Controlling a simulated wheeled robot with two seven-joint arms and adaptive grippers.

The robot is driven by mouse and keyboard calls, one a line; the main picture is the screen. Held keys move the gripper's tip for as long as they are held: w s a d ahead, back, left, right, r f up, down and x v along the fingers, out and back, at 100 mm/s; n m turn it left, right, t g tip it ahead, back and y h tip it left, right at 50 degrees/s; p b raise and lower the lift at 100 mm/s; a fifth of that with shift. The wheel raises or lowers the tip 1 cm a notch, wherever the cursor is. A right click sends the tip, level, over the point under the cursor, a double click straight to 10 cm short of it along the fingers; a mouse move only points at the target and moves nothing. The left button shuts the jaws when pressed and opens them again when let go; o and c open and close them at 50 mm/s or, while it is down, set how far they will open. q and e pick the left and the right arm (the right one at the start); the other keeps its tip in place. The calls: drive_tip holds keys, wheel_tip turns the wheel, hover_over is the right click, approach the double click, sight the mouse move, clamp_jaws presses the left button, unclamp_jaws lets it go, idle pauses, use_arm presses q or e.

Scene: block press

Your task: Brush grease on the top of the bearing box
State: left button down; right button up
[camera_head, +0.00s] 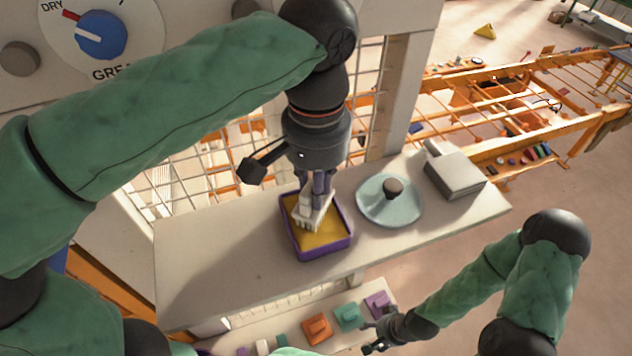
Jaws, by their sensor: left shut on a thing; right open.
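My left gripper (317,183) points down over the counter and is shut on a brush. The brush (313,212) has a pale head, which is over or in the yellow grease; I cannot tell how deep it sits. The grease (325,238) fills a square tub with a purple rim (318,254). A grey box (456,174) stands at the right of the counter; I cannot tell if it is the bearing box. My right gripper (374,343) is open and empty, low at the front beside a lower shelf.
A round pale blue lid (389,207) with a dark knob lies between the tub and the grey box. The counter (215,262) is clear on the left. Coloured blocks, including an orange one (317,328), sit on the lower shelf. A dial panel (100,34) stands behind.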

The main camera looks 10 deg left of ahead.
use_arm(q)
drive_tip(key=shift+f+b, duration=0.35)
drive_tip(key=shift+f, duration=0.1)
idle(0.9)
drive_tip(key=shift+f, duration=0.15)
idle(0.9)
wheel_tip(320, 180, up, 3)
drive_tip(key=p, duration=0.2)
drive_tip(key=shift+p, duration=0.4)
drive_tip(key=shift+r+p, duration=0.7)
drive_tip(key=shift+r, duration=1.4)
